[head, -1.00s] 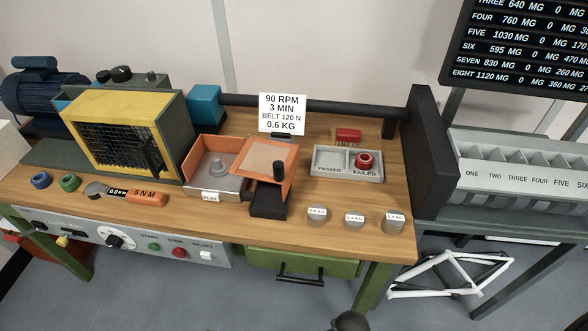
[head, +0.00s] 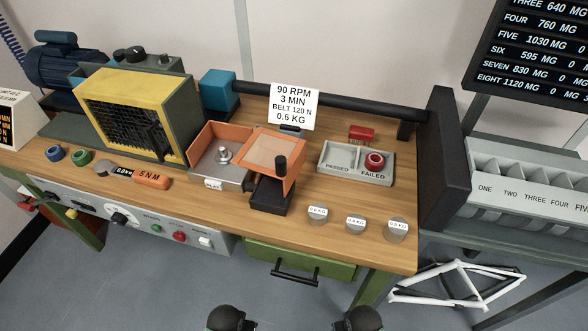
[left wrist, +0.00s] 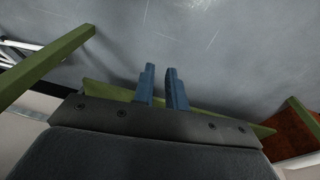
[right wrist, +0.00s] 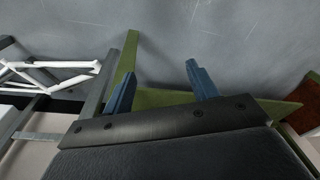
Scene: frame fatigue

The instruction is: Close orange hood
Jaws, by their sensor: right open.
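The orange hood (head: 272,155) is open. It is a square orange frame with a paler pane and a black knob (head: 281,165), tilted to the right of an orange-walled box (head: 205,150). A metal piece (head: 224,156) shows inside the open box. A black block (head: 271,196) is below the hood. My left gripper (left wrist: 161,72) has a narrow gap between its blue fingers and nothing between them. My right gripper (right wrist: 158,78) is open wide and empty. In the wrist views both point at the grey floor, away from the hood.
A yellow-framed machine (head: 125,115) stands left of the box. A sign (head: 294,106) stands behind the hood. A passed/failed tray (head: 340,168) and several weights (head: 356,225) are to its right. A wrench (head: 112,171) lies front left. A green drawer (head: 300,258) is under the bench.

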